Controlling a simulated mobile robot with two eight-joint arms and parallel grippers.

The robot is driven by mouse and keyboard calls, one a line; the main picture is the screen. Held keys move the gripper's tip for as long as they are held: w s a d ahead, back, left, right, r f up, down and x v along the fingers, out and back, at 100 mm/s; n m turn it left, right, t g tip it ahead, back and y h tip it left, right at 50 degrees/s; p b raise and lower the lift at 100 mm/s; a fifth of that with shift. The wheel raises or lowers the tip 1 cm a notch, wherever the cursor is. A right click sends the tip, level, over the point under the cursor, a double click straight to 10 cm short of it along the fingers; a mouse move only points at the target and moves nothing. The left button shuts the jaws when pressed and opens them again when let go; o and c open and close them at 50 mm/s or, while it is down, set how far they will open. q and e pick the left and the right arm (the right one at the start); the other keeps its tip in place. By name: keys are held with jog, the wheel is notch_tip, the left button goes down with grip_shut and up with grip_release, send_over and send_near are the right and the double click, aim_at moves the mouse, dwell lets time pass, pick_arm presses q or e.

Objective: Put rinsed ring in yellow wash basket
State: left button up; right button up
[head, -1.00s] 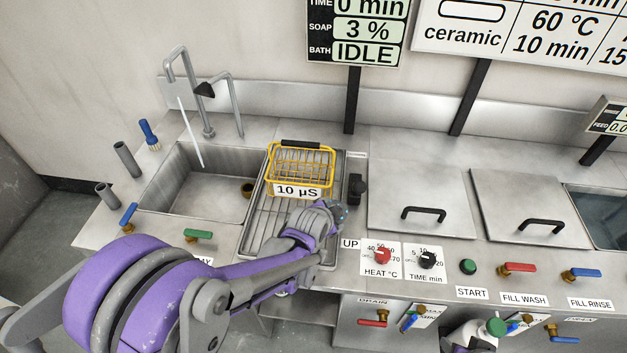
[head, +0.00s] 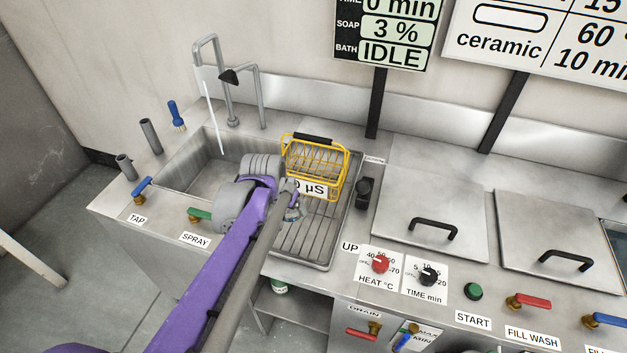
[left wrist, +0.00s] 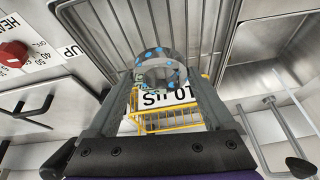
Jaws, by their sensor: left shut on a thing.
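The yellow wash basket (head: 338,178), a wire basket with a dark handle, stands on the drying rack (head: 318,235) right of the sink. A sign reading µS covers part of its front in the head view. The basket also shows in the left wrist view (left wrist: 172,126). My left gripper (head: 292,208) is over the rack, just in front of the basket in the head view. In the left wrist view the gripper (left wrist: 158,88) is shut on a grey ring (left wrist: 150,56) with blue spots. The ring appears held above the rack, outside the basket. My right gripper is out of view.
The sink (head: 202,160) lies left of the rack, with a tall faucet (head: 229,85) behind it and tap and spray levers in front. A dark knob (head: 364,192) and lidded tanks (head: 430,205) stand to the right. The rack's front is bare.

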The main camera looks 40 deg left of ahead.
pick_arm(q)
jog(key=shift+s+a+r+n, duration=0.35)
jog(key=shift+s+a+n, duration=0.2)
jog(key=shift+s, duration=0.2)
jog(key=shift+a+r, duration=0.2)
send_near(304, 175)
jog(key=w+r, duration=0.1)
jog(key=r, duration=0.1)
jog(key=shift+w+d+f, duration=0.1)
jog(key=shift+d+f, duration=0.05)
jog(key=shift+f, duration=0.3)
jog(key=shift+w+d+f, duration=0.1)
jog(key=shift+d+f, duration=0.05)
jog(key=shift+f, duration=0.3)
jog(key=shift+s+f, duration=0.1)
jog(key=shift+f, duration=2.7)
jog(key=shift+f, duration=0.1)
